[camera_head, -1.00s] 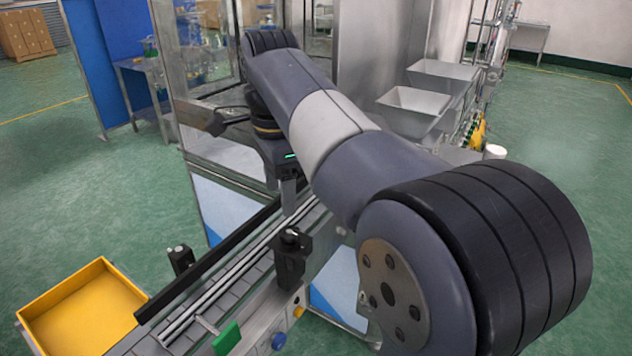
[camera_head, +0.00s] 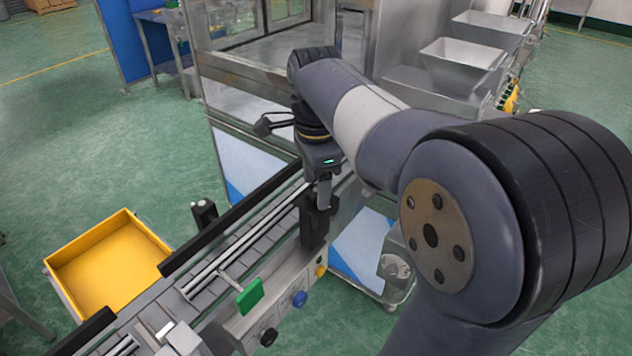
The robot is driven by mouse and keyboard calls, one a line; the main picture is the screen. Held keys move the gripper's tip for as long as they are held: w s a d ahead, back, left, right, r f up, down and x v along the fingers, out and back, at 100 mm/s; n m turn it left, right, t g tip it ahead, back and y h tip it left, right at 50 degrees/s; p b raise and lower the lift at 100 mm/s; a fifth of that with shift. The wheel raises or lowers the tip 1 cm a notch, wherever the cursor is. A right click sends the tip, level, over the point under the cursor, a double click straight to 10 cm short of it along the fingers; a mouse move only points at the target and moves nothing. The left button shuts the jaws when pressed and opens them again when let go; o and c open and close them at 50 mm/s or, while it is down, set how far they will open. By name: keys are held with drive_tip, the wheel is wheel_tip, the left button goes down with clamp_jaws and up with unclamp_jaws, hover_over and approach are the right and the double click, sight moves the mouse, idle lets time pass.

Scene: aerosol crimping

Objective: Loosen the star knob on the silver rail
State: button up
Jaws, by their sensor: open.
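The silver rail (camera_head: 236,246) runs diagonally along the conveyor beside a black guide bar. A black clamp block (camera_head: 313,232) stands at the conveyor's near right side, with a dark knob (camera_head: 308,200) at its top, mostly hidden and too small to make out as a star. My gripper (camera_head: 323,203) points down right at the top of this block, its open fingers overlapping the knob area in the picture. I cannot tell whether the fingers touch the knob. A second black post with a small knob (camera_head: 204,211) stands on the far left side of the conveyor.
A yellow tray (camera_head: 108,262) sits left of the conveyor. A green block (camera_head: 250,296), a blue knob (camera_head: 299,299), a black knob (camera_head: 269,337) and a yellow knob (camera_head: 320,271) are on the near side. A glazed machine frame (camera_head: 250,75) stands behind my wrist.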

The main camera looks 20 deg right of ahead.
drive_tip(key=c, duration=1)
drive_tip(key=shift+n+p, duration=0.35)
drive_tip(key=shift+n, duration=0.05)
drive_tip(key=shift+r+n+p, duration=0.1)
drive_tip(key=shift+n+p, duration=0.6)
drive_tip(key=shift+n, duration=0.3)
drive_tip(key=n+p, duration=0.2)
drive_tip(key=n, duration=0.3)
drive_tip(key=shift+p, duration=0.4)
drive_tip(key=n+p, duration=0.1)
drive_tip(key=n, duration=0.4)
drive_tip(key=shift+p, duration=0.35)
drive_tip(key=n+p, duration=0.1)
drive_tip(key=n, duration=0.3)
drive_tip(key=shift+n, duration=0.4)
